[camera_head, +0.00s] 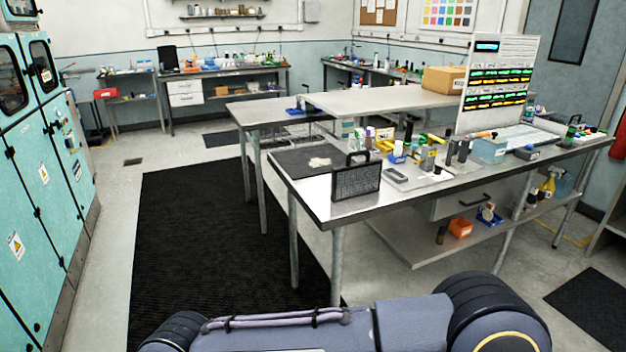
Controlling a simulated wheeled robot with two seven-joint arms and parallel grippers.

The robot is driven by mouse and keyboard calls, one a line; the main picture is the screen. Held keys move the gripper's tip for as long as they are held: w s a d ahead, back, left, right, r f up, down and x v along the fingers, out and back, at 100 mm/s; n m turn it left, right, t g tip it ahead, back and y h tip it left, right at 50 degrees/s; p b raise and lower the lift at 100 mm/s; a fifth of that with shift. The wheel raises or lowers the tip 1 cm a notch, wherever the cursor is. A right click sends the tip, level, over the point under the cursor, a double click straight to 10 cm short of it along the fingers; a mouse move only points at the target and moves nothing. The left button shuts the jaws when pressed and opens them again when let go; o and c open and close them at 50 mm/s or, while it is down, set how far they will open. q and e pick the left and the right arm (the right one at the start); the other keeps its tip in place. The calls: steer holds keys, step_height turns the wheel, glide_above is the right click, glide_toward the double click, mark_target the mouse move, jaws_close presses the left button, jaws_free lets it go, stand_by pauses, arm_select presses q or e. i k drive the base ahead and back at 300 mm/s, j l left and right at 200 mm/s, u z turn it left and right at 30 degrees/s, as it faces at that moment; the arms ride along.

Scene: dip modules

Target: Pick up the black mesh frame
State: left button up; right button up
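The black mesh frame (356,182) stands upright on the near left edge of the metal workbench (322,213). It is a dark rectangular panel with a fine grid and a small handle on top. Neither of my grippers shows in the head view. Nothing is seen touching the frame.
A dark mat (303,162) lies on the bench behind the frame. A grey device (396,175) and several bottles stand to its right. A tall display panel (497,85) rises farther back. A teal cabinet (40,170) stands at left. The floor before the bench holds a black mat (190,235).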

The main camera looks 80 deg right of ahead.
mark_target(350, 181)
steer(key=z, duration=3.15)
steer(key=i+j+z, duration=0.1)
steer(key=i+j, duration=0.75)
steer(key=j, duration=0.1)
